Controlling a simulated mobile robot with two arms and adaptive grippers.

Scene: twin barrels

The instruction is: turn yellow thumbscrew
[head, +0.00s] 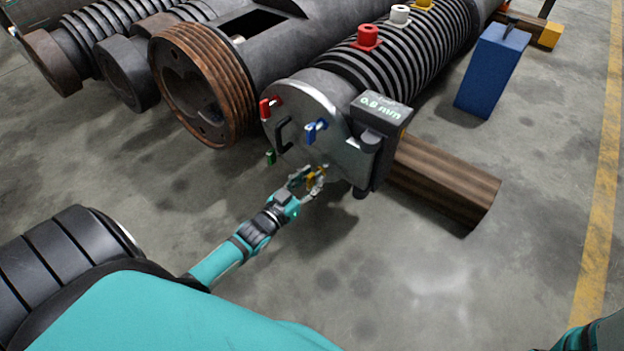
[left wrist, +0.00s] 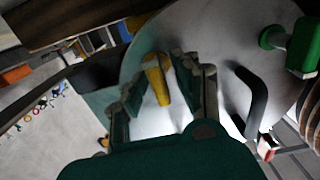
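The yellow thumbscrew (head: 316,178) sits low on the round grey end plate (head: 312,115) of the ribbed barrel. My left gripper (head: 305,184) is at the thumbscrew and partly covers it in the head view. In the left wrist view, the yellow thumbscrew (left wrist: 157,80) lies between the fingers of my left gripper (left wrist: 164,62), one on each side. The fingers look apart and not closed on it. Whether a fingertip touches it is hard to tell. My right gripper is not in view.
The plate also carries a red (head: 268,108), a blue (head: 315,131) and a green thumbscrew (head: 270,157), plus a black handle (head: 283,135). A dark box reading 0.8 mm (head: 381,112) is at its right edge. A brown beam (head: 445,180) extends right. The floor in front is clear.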

